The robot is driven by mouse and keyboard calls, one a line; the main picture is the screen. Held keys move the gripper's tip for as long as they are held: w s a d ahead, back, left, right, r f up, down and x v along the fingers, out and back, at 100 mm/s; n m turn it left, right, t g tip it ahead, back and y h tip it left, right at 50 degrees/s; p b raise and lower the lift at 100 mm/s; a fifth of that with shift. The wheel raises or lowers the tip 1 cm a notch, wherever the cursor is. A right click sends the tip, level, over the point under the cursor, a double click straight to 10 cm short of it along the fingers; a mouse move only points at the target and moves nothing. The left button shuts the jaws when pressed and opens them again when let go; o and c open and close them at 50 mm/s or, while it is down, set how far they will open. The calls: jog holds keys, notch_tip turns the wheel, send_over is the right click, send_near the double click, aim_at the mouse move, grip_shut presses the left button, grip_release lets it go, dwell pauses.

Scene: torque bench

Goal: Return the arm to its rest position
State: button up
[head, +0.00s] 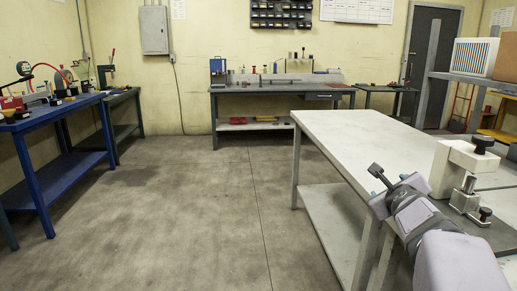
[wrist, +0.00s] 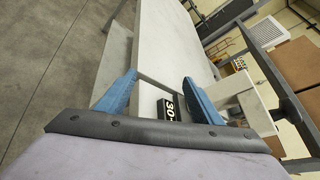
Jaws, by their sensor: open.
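My gripper (head: 380,187) is at the near left edge of the white-topped bench (head: 345,130) in the head view, with my arm reaching in from the lower right. In the wrist view, the two blue fingers of my gripper (wrist: 160,78) are spread apart. Nothing is held between them. A black piece with a yellow "30" marking (wrist: 168,108) shows beyond the gap; its lower part is hidden by the gripper body. Whether the fingers are clear of it in depth I cannot tell.
A white clamp fixture (head: 460,166) with black knobs stands on the bench right of my gripper. A grey shelf frame (head: 470,78) carries a striped box (head: 474,57). A blue bench (head: 45,124) is at left, a grey bench (head: 278,88) at back. The floor between is clear.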

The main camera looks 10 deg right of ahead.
jog(key=s+a+f+n+g+y, duration=0.3)
jog(key=s+a+f+n, duration=0.2)
jog(key=a+f+n, duration=0.45)
jog(key=s+a+f+n+g+y, duration=0.3)
jog(key=s+a+f+n, duration=0.1)
jog(key=a+f+n, duration=0.5)
jog(key=s+a+f+n+g, duration=0.25)
jog(key=s+f+n, duration=0.2)
jog(key=s, duration=0.25)
jog(key=s+a+f+n+g+p, duration=0.1)
jog(key=s+a+f+n+g, duration=0.15)
jog(key=s+n, duration=0.35)
jog(key=s+a+f+n+g, duration=0.1)
jog(key=s+a+f+n, duration=0.2)
jog(key=s+f, duration=0.35)
notch_tip(320, 180, up, 30)
jog(key=s+n+p, duration=0.1)
jog(key=s+p, duration=0.1)
jog(key=p, duration=2.6)
jog(key=shift+s+g+p, duration=0.35)
jog(key=shift+s+g, duration=0.05)
